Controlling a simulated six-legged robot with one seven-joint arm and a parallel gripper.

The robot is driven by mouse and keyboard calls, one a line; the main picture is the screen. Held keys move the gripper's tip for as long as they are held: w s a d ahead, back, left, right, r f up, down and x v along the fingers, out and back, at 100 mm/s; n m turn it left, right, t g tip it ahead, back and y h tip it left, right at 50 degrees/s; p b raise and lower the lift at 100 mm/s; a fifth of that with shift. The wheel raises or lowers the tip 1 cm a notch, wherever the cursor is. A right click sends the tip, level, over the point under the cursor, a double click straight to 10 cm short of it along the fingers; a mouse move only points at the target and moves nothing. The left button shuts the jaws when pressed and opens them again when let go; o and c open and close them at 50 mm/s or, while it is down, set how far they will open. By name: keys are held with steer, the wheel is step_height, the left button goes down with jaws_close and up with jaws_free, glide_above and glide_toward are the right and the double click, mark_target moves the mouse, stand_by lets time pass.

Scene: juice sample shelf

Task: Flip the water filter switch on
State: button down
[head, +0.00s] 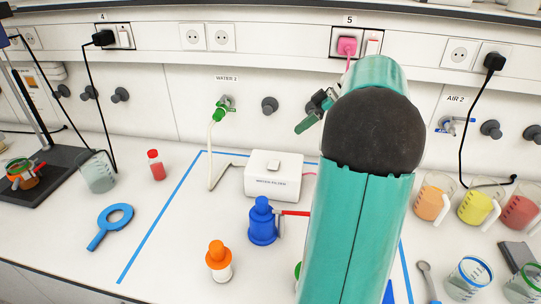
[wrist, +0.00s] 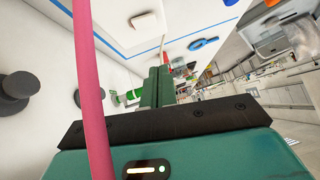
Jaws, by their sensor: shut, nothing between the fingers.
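The white water filter box (head: 272,176) stands on the bench inside a blue tape outline, with a small raised white piece (head: 272,165) on top. In the wrist view the white box (wrist: 146,22) shows at the top. On the wall, framed panel 5 holds a pink plug (head: 347,45) and beside it a white rocker switch (head: 372,47) with red at its top. A pink cable (wrist: 90,90) crosses close to the wrist camera.
A green water tap (head: 220,110) is on the wall left of my gripper. A blue bottle (head: 263,220) and an orange-capped bottle (head: 218,260) stand in front of the filter. Juice beakers (head: 432,198) stand at right. My arm hides part of the bench.

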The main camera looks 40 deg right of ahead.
glide_above(269, 166)
steer(key=s+d, duration=0.2)
steer(key=d, duration=0.1)
step_height(269, 166, down, 7)
steer(key=shift+s+a+r, duration=0.15)
steer(key=shift+r, duration=0.05)
steer(key=f, duration=0.3)
steer(key=shift+a+f, duration=0.35)
steer(key=shift+f, duration=0.3)
